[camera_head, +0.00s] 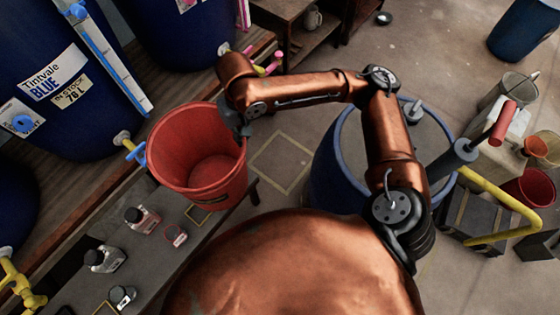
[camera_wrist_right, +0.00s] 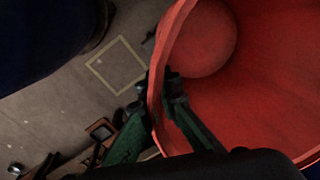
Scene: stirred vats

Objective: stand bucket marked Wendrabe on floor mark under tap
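A red bucket (camera_head: 200,160) is upright in the head view, in front of the blue vat's tap (camera_head: 133,151) and over the edge of the grey bench. Small dark print shows on its side, too small to read. My right gripper (camera_head: 243,128) is at its right rim. In the right wrist view the fingers (camera_wrist_right: 160,95) straddle the wall of the bucket (camera_wrist_right: 260,90) and are closed on it. I cannot tell whether its base touches anything. A pale yellow square floor mark (camera_head: 280,163) lies bare right of the bucket; it also shows in the wrist view (camera_wrist_right: 116,66). My left gripper is not in view.
The blue vat (camera_head: 55,85) is labelled Tintvale BLUE. A second vat (camera_head: 180,30) has a pink tap (camera_head: 268,66). Small bottles (camera_head: 142,220) stand on the bench (camera_head: 75,270). A blue drum (camera_head: 335,165) stands right of the floor mark. Red buckets (camera_head: 537,186) and boxes are far right.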

